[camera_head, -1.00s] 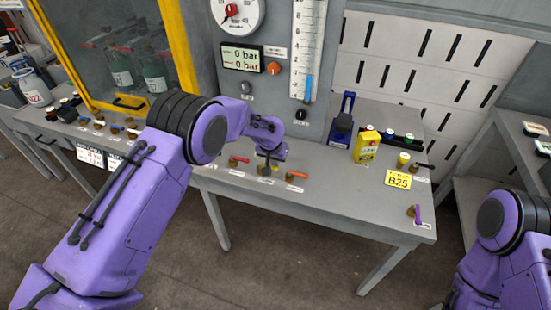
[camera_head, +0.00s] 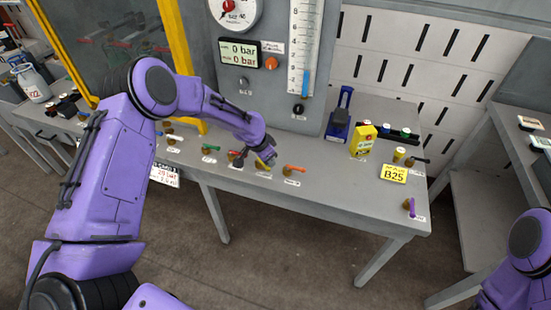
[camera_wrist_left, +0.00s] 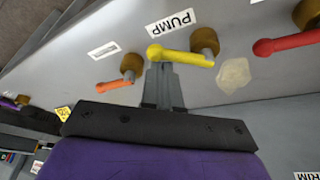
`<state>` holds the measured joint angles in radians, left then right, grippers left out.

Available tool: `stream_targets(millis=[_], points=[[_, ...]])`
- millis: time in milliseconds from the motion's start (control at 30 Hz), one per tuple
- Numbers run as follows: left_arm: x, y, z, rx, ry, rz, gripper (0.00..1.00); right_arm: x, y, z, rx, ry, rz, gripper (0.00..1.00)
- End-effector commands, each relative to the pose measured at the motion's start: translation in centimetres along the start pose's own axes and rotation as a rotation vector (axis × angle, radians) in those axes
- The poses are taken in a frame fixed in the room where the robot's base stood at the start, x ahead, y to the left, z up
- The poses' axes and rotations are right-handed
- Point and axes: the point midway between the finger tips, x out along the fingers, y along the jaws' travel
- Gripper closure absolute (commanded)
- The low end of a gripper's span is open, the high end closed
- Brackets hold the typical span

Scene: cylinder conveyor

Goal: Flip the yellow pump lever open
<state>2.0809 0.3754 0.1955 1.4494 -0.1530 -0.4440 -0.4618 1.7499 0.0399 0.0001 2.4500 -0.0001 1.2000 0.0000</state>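The yellow pump lever (camera_wrist_left: 182,56) shows in the left wrist view, its handle pointing left from a brass valve body (camera_wrist_left: 205,41). A PUMP label (camera_wrist_left: 171,22) lies beside it. In the head view the yellow lever (camera_head: 261,164) is partly hidden by my left wrist. My left gripper (camera_wrist_left: 163,72) has its grey fingers together with nothing seen between them. Its tips are right at the side of the yellow handle; I cannot tell whether they touch it. My right gripper is out of view; only part of that arm shows at lower right.
An orange lever (camera_wrist_left: 117,84) and a red lever (camera_wrist_left: 285,43) flank the yellow one closely. The grey panel (camera_head: 270,90) with gauge and display rises behind. A blue device (camera_head: 339,120) and a yellow box (camera_head: 363,140) stand to the right on the table.

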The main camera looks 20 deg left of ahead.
Motion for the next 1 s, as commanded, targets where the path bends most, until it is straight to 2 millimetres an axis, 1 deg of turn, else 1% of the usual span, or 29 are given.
stream_targets(millis=[267,700,1000], points=[[-0.2,0.2,1.2,0.243,0.0,0.092,1.0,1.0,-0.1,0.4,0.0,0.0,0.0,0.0],[-0.8,-0.2,3.1,0.626,-0.001,0.232,1.0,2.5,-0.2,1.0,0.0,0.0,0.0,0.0],[-1.3,-0.7,3.9,0.811,-0.003,0.3,1.0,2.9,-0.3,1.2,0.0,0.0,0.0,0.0]])
